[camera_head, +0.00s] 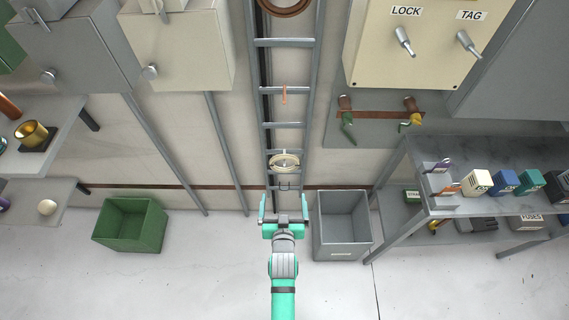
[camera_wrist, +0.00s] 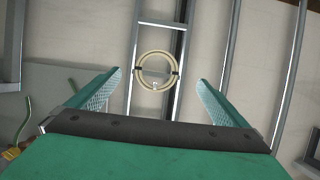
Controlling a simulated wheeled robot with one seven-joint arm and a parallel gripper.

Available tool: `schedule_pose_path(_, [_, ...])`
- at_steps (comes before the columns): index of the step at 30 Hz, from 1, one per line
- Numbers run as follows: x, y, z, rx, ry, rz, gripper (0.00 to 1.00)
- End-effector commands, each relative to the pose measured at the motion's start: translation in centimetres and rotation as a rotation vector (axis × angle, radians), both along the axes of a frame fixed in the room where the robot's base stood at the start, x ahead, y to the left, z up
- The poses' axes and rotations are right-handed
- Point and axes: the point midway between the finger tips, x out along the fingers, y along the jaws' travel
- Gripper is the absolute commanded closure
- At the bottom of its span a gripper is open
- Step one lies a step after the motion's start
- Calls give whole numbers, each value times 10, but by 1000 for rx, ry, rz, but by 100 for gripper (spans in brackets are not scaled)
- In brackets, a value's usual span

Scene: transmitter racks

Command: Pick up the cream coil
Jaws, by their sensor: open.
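The cream coil (camera_head: 284,163) is a ring of pale cable hanging on the grey ladder rack against the wall, with dark ties on its sides. In the wrist view the cream coil (camera_wrist: 157,53) appears as a full ring, with a small pale hook or peg at its lower inside edge. My gripper (camera_head: 284,204) is open and empty, below the coil in the head view. In the wrist view my gripper (camera_wrist: 157,82) has its two teal fingers spread wide, with the coil beyond them and between them. The fingers do not touch the coil.
The ladder rack (camera_head: 287,125) runs up the wall. A grey bin (camera_head: 342,250) stands on the floor right of my gripper, and a green bin (camera_head: 129,245) farther left. A shelf (camera_head: 450,205) with small boxes is at the right. Wall cabinets hang above both sides.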

Motion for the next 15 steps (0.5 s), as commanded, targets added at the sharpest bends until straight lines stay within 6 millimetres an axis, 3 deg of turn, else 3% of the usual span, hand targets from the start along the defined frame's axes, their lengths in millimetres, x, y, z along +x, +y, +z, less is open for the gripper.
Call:
schedule_pose_path(1, [19,-1,2,0,1,-1,2])
schedule_pose_path(6, [58,-2,4,-3,17,-1,2])
schedule_pose_path(15, [92,-2,-1,-4,25,-1,2])
